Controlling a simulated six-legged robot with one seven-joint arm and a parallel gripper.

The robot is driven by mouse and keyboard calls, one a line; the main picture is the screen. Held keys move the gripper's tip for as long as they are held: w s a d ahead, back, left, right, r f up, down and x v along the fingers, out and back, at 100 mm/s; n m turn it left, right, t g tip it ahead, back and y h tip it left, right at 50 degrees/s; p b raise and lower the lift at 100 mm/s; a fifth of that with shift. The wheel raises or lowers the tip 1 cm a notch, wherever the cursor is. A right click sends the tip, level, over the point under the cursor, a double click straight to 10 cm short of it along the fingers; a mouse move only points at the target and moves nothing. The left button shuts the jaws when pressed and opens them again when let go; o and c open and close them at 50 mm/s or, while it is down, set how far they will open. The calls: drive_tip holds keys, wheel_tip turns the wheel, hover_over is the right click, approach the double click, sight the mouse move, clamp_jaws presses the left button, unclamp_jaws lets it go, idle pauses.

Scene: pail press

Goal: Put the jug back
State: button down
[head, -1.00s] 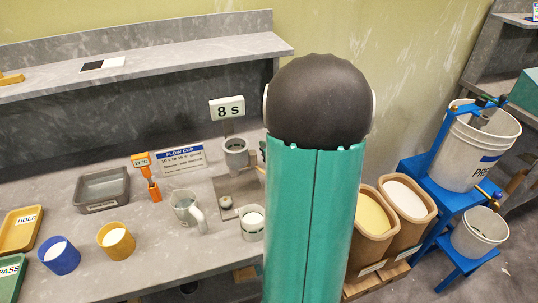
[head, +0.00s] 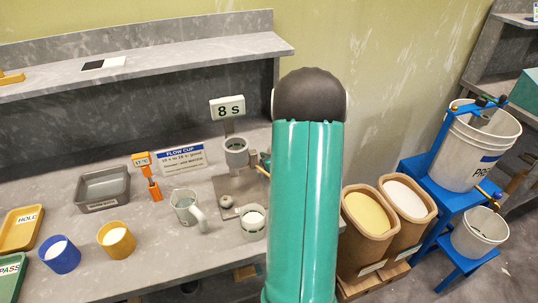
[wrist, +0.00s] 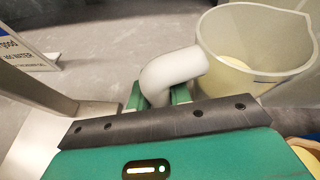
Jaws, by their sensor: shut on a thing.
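A pale translucent jug (wrist: 220,72) with a pouring lip is on the right of the wrist view. A pale cream content shows low inside it. My gripper (wrist: 160,94) is shut on its thick white handle (wrist: 173,72).
A blue cup (head: 60,260) and yellow cup (head: 115,247) stand left, near a grey tray (head: 103,187). Tan bins (head: 375,245) and a blue-framed pail (head: 460,155) are at right.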

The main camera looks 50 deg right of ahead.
drive_tip(key=shift+f, duration=0.15)
drive_tip(key=c, duration=1.3)
unclamp_jaws()
drive_tip(key=shift+r, duration=0.2)
drive_tip(key=v, duration=1.2)
drive_tip(key=shift+a, duration=0.1)
